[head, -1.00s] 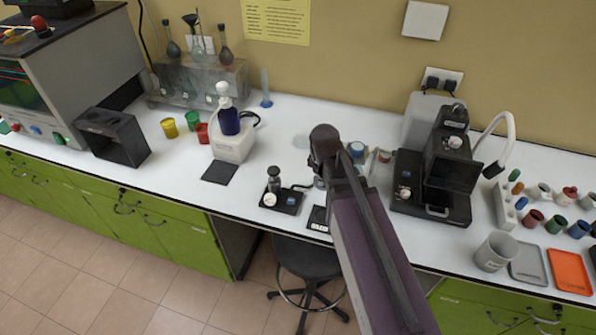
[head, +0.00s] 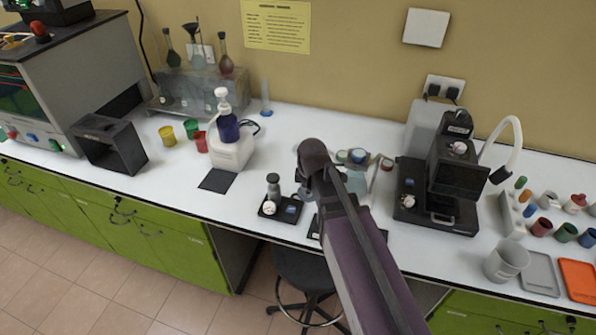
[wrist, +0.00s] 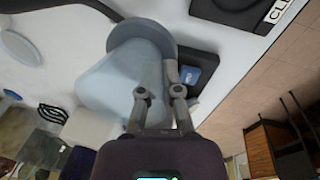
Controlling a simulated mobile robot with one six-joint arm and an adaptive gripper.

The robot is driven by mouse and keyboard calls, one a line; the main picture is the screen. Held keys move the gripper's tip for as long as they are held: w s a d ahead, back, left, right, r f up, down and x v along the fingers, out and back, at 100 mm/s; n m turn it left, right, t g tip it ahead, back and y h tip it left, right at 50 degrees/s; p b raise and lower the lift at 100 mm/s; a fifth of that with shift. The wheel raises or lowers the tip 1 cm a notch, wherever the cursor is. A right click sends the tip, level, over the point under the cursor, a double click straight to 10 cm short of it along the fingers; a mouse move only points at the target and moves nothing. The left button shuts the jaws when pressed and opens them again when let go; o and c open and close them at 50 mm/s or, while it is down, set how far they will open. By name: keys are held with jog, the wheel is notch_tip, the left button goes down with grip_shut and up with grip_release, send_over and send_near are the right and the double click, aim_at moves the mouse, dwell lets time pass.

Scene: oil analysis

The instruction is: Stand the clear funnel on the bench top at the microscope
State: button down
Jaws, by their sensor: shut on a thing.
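In the wrist view, a pale blue-grey, see-through piece, which I take for the clear funnel (wrist: 108,82), lies at the jaws, with a round grey disc-like part above it. My gripper (wrist: 168,72) is shut on it; the exact grip point is hard to make out. In the head view my arm hides the jaws, and a pale translucent shape shows just right of the arm's end, too unclear to name. The microscope, a black instrument (head: 452,182) with a white gooseneck lamp, stands on the white bench top (head: 430,250), to the right of my arm.
Several small jars (head: 358,156) stand just behind the arm's end. A black pad with a small tool (head: 273,188) lies left of it. A grey beaker (head: 506,262) and an orange tray (head: 577,281) are at the right. A stool (head: 308,280) stands below the bench edge.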

jog(key=w+a, duration=0.1)
jog(key=w, duration=0.3)
jog(key=w+a+f+b, duration=0.1)
jog(key=w, duration=0.9)
jog(key=shift+a+f, duration=0.15)
jog(key=shift+a, duration=0.25)
jog(key=shift+w+a+f, duration=0.1)
jog(key=shift+w+a, duration=0.05)
jog(key=shift+w, duration=0.5)
notch_tip(320, 180, down, 4)
jog(key=b, duration=0.4)
jog(key=shift+r, duration=0.25)
jog(key=shift+f, duration=0.15)
jog(key=c, duration=0.8)
grip_release()
